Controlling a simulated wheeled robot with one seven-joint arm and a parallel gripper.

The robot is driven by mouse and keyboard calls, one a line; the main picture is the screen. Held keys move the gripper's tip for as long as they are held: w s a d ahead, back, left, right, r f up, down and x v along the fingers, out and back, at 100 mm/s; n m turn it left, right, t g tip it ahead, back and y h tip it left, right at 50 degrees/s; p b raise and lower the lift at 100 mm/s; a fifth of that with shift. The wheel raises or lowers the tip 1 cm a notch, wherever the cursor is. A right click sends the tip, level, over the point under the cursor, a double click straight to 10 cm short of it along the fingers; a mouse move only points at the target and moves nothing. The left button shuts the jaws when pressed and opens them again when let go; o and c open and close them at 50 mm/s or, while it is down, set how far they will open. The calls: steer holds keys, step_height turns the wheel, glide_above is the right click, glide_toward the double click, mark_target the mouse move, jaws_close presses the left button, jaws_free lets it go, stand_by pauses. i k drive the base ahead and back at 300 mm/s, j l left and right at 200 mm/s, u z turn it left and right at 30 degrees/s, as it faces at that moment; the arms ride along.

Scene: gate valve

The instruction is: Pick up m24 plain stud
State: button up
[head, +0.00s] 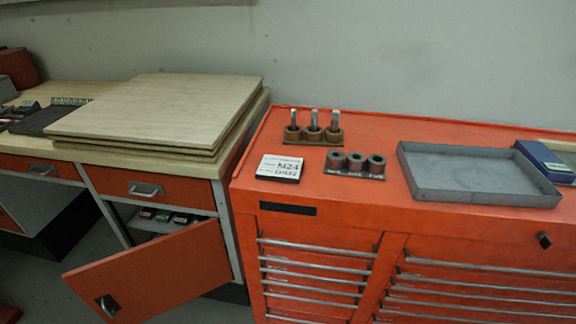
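Several metal studs stand upright on the orange tool cabinet, each in a brown round holder: a left stud (293,117), a middle stud (314,118) and a right stud (335,118). They look alike at this size, so I cannot tell which one is the M24 plain stud. A white card (280,168) marked M24 lies in front of them to the left; its second line is hard to read. My gripper is not in view.
In front of the studs, dark hollow cylinders (356,162) stand on a labelled plate. A grey tray (480,190) and a blue box (545,161) are to the right on the orange cabinet (400,220). An orange door (150,275) hangs open at lower left. Boards (155,110) lie stacked on the left bench.

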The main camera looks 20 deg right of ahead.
mark_target(336, 113)
steer(key=i+j+z, duration=0.25)
steer(key=i, duration=0.3)
steer(key=i+j+z, duration=0.25)
steer(key=i+j, duration=0.2)
steer(key=i, duration=0.1)
